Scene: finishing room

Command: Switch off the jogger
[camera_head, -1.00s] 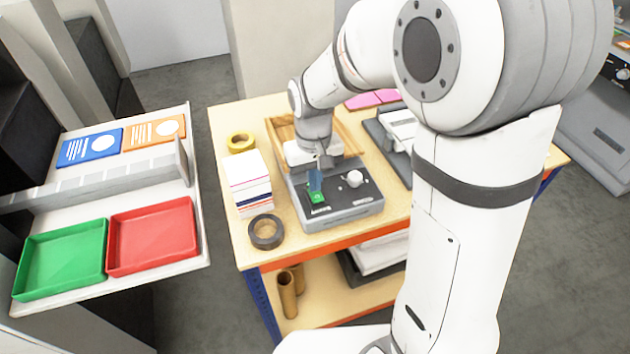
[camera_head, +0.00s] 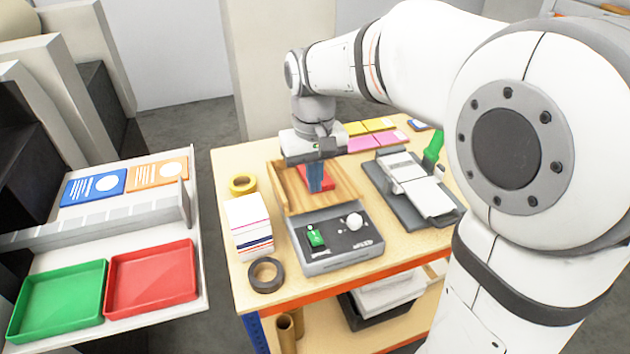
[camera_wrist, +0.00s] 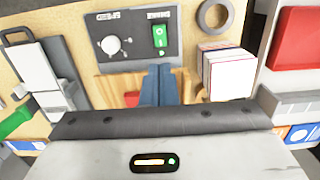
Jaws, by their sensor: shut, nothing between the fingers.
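The jogger is a wooden tray (camera_head: 283,190) with a grey control box (camera_head: 340,257) at its front, on the wooden table. The box has a green rocker switch (camera_head: 315,237) at left and a white knob (camera_head: 354,221) at right. In the wrist view the green switch (camera_wrist: 159,36) and the knob (camera_wrist: 111,45) both show clearly. My gripper (camera_head: 315,188) points down above the tray, behind the control box and apart from the switch. Its blue fingers (camera_wrist: 158,85) are shut and empty. A red thing (camera_head: 328,178) lies in the tray, partly hidden by the fingers.
A paper stack (camera_head: 250,224), yellow tape roll (camera_head: 243,185) and dark tape roll (camera_head: 265,275) stand left of the jogger. A grey device (camera_head: 412,187) with a green handle (camera_head: 433,150) is at right. Green (camera_head: 57,300) and red (camera_head: 152,279) trays sit on the left shelf.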

